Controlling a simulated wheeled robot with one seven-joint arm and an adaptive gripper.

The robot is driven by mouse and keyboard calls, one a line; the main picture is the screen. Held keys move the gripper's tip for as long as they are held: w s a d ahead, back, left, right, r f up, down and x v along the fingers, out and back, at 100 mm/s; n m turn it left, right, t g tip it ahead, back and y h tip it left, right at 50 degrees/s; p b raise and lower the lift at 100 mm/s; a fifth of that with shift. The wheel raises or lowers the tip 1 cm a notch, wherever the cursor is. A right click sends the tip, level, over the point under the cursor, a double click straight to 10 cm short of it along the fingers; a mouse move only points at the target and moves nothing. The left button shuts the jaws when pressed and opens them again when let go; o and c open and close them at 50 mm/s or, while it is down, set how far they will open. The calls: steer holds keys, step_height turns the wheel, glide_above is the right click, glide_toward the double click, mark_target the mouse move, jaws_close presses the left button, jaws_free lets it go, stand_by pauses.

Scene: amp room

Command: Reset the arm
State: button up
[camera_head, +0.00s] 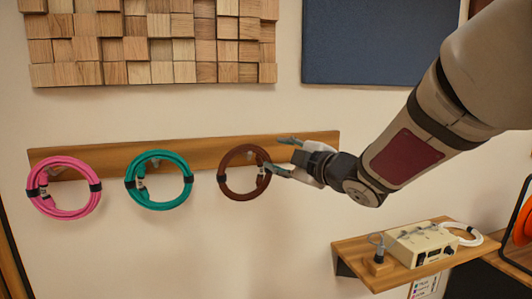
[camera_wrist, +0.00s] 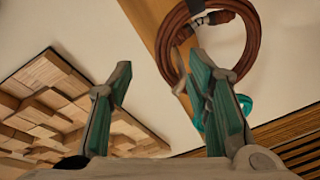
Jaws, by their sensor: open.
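My gripper (camera_head: 279,155) is open at the right end of the wooden wall rail, close to the brown coiled cable. It also shows in the wrist view (camera_wrist: 160,85), its two green-padded fingers spread wide with nothing between them. The brown coil (camera_head: 224,182) hangs on the rail, and one finger overlaps its right edge in the head view. In the wrist view the brown coil (camera_wrist: 244,50) lies beyond the right finger; I cannot tell whether they touch. My arm reaches in from the upper right.
A pink coil (camera_head: 66,212) and a teal coil (camera_head: 160,205) hang further left on the rail (camera_head: 110,152). A wooden shelf (camera_head: 372,253) with a beige device (camera_head: 420,243) is below my arm. Wood-block and dark blue panels (camera_head: 375,45) are above. The wall below the coils is clear.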

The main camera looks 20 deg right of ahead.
steer(key=s+d+f+m+g+h, duration=0.2)
steer(key=s+m+h, duration=0.2)
steer(key=s+m, duration=0.3)
steer(key=s+d+f+m+g+h, duration=0.25)
steer(key=s+m, duration=0.25)
steer(key=s, duration=0.3)
steer(key=s+a+f+m+g, duration=0.2)
steer(key=s+a+f+g, duration=0.1)
steer(key=s, duration=0.5)
steer(key=s+a+f+m+g+y, duration=0.1)
steer(key=s+a+f+m+g, duration=0.1)
steer(key=s, duration=0.7)
steer(key=shift+a+f+g, duration=0.7)
steer(key=shift+a+g, duration=0.05)
steer(key=shift+a, duration=0.5)
steer(key=shift+y, duration=0.25)
steer(key=shift+c, duration=0.5)
